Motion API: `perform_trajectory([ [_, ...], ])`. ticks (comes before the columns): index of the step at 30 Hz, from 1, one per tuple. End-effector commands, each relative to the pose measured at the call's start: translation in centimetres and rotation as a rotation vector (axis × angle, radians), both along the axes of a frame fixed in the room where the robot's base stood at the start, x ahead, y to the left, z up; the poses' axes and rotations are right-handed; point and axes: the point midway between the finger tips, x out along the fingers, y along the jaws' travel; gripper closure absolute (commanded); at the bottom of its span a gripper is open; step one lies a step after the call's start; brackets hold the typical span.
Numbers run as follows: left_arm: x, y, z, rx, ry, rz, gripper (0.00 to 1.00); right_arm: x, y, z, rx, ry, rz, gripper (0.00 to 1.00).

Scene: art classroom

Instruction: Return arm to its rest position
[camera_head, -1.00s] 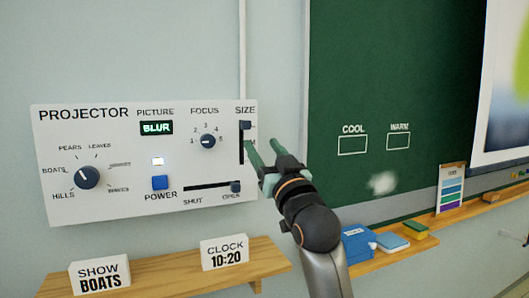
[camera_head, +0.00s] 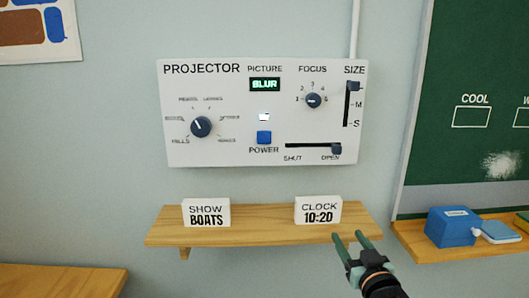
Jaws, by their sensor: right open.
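The white projector panel (camera_head: 225,150) is on the wall. Its picture display (camera_head: 265,85) reads BLUR. The left dial (camera_head: 201,127), focus knob (camera_head: 313,100), blue power button (camera_head: 264,137), shutter slider (camera_head: 336,149) near OPEN and size slider (camera_head: 353,87) near the top all show. My right gripper (camera_head: 351,240) is open and empty, low in the picture in front of the shelf's right end, below the panel and apart from it. My left gripper is not in view.
A wooden shelf (camera_head: 260,219) below the panel holds a SHOW BOATS sign (camera_head: 206,212) and a CLOCK 10:20 sign (camera_head: 318,210). At right are a green board (camera_head: 470,60) and a ledge (camera_head: 425,242) with a blue box (camera_head: 452,226). A wooden surface (camera_head: 60,281) is at lower left.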

Motion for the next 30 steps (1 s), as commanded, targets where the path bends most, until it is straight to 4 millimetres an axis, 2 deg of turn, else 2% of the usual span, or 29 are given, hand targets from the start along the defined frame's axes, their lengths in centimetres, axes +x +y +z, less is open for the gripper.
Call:
perform_trajectory([
  [1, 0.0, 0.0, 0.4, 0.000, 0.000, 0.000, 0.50, -1.5, 0.2, -3.8, -0.006, 0.067, 0.008, 0.43],
  [5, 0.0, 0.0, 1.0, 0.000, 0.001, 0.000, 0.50, -6.0, 0.8, -12.1, -0.015, 0.211, 0.030, 0.43],
  [6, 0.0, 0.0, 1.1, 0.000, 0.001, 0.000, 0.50, -7.8, 1.0, -14.5, -0.018, 0.255, 0.038, 0.43],
  [8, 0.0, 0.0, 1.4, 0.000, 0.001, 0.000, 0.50, -10.5, 1.2, -17.8, -0.021, 0.321, 0.050, 0.43],
  [9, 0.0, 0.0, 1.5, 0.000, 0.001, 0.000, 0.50, -12.6, 1.4, -19.9, -0.021, 0.366, 0.058, 0.43],
  [12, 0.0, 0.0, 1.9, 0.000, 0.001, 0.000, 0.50, -18.0, 1.9, -24.6, -0.021, 0.473, 0.076, 0.43],
  [15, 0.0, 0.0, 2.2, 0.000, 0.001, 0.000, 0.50, -23.2, 2.3, -27.9, -0.020, 0.567, 0.093, 0.43],
  [18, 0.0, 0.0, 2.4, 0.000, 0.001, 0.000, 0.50, -27.4, 2.6, -30.1, -0.017, 0.636, 0.107, 0.43],
  [21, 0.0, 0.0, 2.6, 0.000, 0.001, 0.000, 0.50, -30.0, 2.8, -31.2, -0.014, 0.678, 0.115, 0.43],
  [24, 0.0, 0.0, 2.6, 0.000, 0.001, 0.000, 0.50, -31.2, 2.8, -31.7, -0.012, 0.697, 0.118, 0.43],
  [30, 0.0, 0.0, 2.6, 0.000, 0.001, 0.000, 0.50, -31.4, 2.9, -31.8, -0.012, 0.700, 0.118, 0.43],
])
